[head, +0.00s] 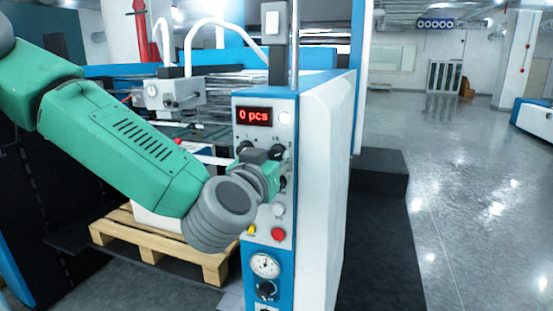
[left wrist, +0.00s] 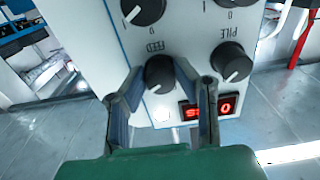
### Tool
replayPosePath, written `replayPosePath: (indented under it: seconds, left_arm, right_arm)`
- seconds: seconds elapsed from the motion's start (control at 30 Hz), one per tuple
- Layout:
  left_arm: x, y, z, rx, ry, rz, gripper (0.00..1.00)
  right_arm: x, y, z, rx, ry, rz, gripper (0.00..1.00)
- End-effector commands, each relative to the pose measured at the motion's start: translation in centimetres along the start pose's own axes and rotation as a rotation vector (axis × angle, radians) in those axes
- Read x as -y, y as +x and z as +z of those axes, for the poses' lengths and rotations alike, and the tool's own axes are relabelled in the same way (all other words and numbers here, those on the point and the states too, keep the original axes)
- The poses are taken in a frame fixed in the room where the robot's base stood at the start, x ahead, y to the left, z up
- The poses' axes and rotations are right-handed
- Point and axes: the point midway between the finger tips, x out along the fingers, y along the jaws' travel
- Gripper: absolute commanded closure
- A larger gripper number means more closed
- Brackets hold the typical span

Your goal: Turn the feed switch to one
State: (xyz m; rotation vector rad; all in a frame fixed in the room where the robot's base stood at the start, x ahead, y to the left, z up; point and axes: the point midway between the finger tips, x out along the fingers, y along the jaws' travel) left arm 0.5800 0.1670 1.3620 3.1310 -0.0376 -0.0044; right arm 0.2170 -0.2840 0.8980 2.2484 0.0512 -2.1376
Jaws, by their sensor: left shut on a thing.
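The feed switch is a round black knob (left wrist: 160,73) under an upside-down FEED label in the left wrist view. A small pale mark shows on its edge, toward the lower left there. Its 0 and 1 marks are not readable. My left gripper (left wrist: 158,80) has its two fingers on either side of the knob and is shut on it. In the head view my left gripper (head: 268,158) is at the control panel (head: 245,190), just below the display, and covers part of the knobs. My right gripper is not in view.
A black PILE knob (left wrist: 232,62) sits close beside my fingers. Another black knob (left wrist: 143,10) is on the panel. The red display (head: 254,116) reads 0 pcs. A red button (head: 278,234) and a gauge (head: 265,265) are lower down. A wooden pallet (head: 215,268) stands behind my arm.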

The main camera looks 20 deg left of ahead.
Motion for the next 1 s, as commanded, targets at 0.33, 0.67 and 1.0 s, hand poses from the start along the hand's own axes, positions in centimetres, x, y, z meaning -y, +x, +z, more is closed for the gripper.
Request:
replayPosePath:
  seconds: [0.33,0.67,1.0]
  left_arm:
    - [-0.3,-0.1,-0.1,-0.005,-0.171,0.008,1.00]
    - [-0.3,0.0,0.0,-0.005,-0.477,0.009,1.00]
    - [-0.3,0.0,-0.1,-0.004,-0.782,0.009,1.00]
  right_arm:
    - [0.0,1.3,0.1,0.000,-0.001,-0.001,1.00]
    - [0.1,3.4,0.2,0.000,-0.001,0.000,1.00]
    - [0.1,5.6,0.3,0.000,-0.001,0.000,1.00]
